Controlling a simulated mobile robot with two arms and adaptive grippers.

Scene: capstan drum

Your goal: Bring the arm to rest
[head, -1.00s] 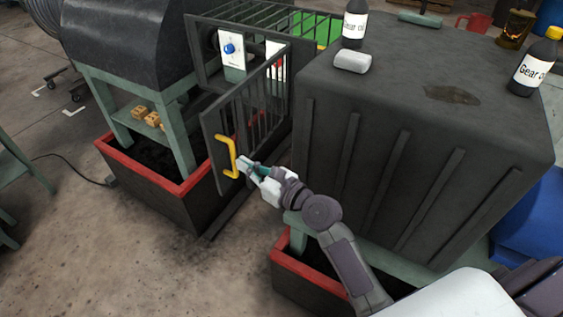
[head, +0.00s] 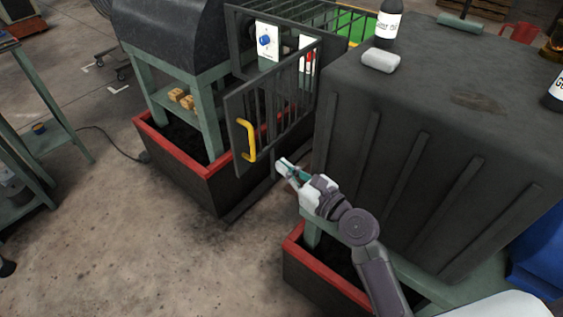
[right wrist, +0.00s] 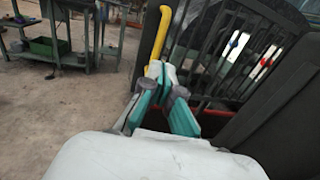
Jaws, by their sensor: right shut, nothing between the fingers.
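My right gripper (head: 284,168) is shut and empty, in front of the barred gate and apart from it. The gate (head: 272,100) is dark metal and stands swung out from the cage. Its yellow handle (head: 248,140) is up and to the left of my fingertips in the head view. In the right wrist view the teal-and-white fingers (right wrist: 165,82) overlap the lower end of the yellow handle (right wrist: 160,35), with the gate bars (right wrist: 225,45) to the right. My left gripper is not in view.
A large dark ribbed housing (head: 430,130) stands close to the right of my right arm. Red-rimmed troughs (head: 180,155) lie at floor level. Behind the gate are a blue knob (head: 264,41) and a red control (head: 309,57). Open concrete floor (head: 150,240) is at the left.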

